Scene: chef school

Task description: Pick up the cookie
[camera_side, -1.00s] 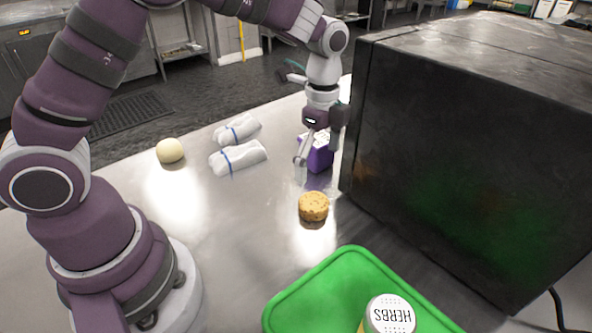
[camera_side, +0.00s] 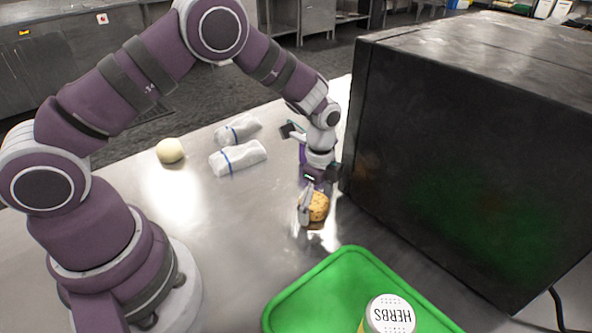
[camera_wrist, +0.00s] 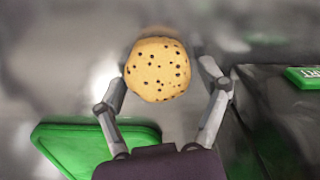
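The cookie (camera_side: 318,207) is round, thick and golden with dark chips. It sits on the steel counter beside the black box, behind the green tray. My gripper (camera_side: 311,208) is down at the cookie, with one finger in front of its left side in the side view. In the wrist view the cookie (camera_wrist: 158,69) lies at and just beyond the fingertips. My gripper's fingers (camera_wrist: 163,72) are spread, the left tip close to the cookie and a gap showing on the right. The far finger is mostly hidden in the side view.
A large black box (camera_side: 470,170) stands close on the right. Two white wrapped bundles (camera_side: 238,158) and a pale ball (camera_side: 170,151) lie to the left.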

